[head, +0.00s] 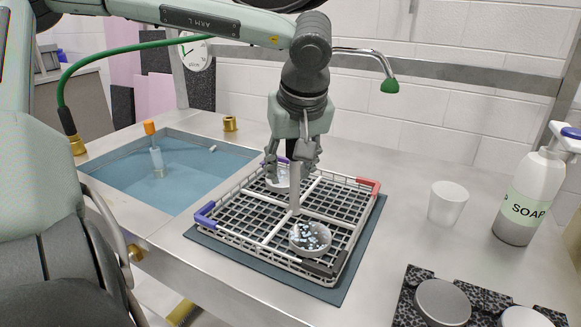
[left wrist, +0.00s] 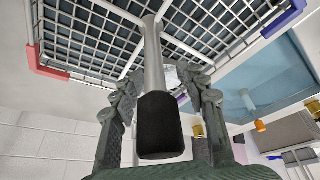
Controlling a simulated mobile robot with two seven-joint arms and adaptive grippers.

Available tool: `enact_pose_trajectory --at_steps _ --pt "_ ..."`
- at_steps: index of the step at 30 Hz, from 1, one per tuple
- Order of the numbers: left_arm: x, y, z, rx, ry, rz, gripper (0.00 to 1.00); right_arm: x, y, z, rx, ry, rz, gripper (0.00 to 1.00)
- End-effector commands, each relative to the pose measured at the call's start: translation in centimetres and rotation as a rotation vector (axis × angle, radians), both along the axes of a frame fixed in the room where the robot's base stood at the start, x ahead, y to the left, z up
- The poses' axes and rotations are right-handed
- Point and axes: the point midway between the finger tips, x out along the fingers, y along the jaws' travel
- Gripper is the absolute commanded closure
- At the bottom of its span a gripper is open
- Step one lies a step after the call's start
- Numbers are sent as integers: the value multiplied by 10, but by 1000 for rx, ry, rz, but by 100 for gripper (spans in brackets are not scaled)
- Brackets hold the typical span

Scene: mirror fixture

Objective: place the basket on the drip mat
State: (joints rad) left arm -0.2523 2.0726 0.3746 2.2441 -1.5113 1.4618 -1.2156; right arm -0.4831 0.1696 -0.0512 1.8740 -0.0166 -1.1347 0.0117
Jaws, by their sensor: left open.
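The basket (head: 262,243) is a pale wire rack with coloured corner clips and an upright central post (head: 294,200). It looks seated on the dark blue-grey drip mat (head: 362,235), whose edges show at the front and right; I cannot tell whether it touches fully. My left gripper (head: 292,160) is above the basket's middle, at the top of the post, fingers down and open. In the left wrist view the post's black grip (left wrist: 160,125) stands between the open fingers, apparently unheld. The post's top is hidden in the head view. My right gripper is not in view.
A sink (head: 200,172) lies left, and a faucet (head: 388,84) is behind. A white cup (head: 447,203) and soap bottle (head: 525,200) stand right.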

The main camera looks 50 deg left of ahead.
Motion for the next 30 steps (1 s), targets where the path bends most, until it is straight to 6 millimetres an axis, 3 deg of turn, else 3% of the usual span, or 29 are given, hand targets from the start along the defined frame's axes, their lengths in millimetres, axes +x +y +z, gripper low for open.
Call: enact_pose_trajectory --at_steps 3,18,30 --pt "0 -3 11 1 -4 -1 58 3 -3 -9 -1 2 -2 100" --pt "-19 -36 101 1 -2 0 58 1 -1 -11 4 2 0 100" --pt "-22 -40 113 0 0 0 58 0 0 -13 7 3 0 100"
